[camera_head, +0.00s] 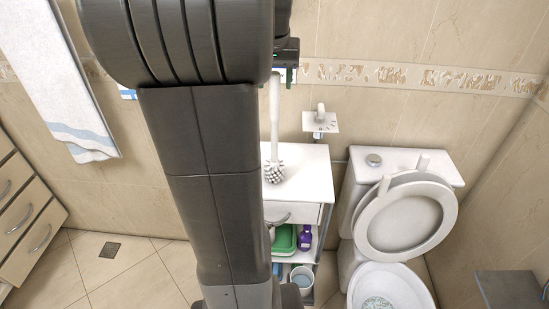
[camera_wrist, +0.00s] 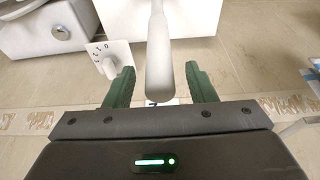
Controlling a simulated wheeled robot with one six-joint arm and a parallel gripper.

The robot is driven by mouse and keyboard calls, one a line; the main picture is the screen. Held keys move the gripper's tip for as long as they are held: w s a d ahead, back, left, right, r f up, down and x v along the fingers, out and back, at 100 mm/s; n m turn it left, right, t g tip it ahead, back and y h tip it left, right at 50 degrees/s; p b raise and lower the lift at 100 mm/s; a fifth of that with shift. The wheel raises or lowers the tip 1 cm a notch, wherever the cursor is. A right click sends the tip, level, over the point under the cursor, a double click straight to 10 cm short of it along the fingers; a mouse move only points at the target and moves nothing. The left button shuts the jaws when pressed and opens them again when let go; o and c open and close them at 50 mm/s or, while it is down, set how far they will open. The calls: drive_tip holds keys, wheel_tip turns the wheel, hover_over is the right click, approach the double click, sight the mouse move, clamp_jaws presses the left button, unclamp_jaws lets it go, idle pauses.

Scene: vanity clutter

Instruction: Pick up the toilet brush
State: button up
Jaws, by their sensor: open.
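The white toilet brush (camera_head: 275,118) stands upright, bristles down, on the white cabinet top (camera_head: 312,172) in the head view. Its handle (camera_wrist: 158,55) lies between my gripper's two green fingers in the wrist view. My gripper (camera_wrist: 159,84) is open, with a visible gap on each side of the handle. In the head view my gripper (camera_head: 288,75) is mostly hidden behind my own arm, near the top of the handle. The bristle head is not visible in the wrist view.
A toilet (camera_head: 405,215) with its lid raised stands right of the cabinet. A wall-mounted dial plate (camera_head: 320,122) is close to the brush and also shows in the wrist view (camera_wrist: 108,57). Shelves below hold a green tub (camera_head: 284,240) and purple bottle (camera_head: 304,238). A towel (camera_head: 62,75) hangs left.

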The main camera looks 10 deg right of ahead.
drive_tip(key=shift+x, duration=0.9)
drive_tip(key=shift+c, duration=0.4)
clamp_jaws()
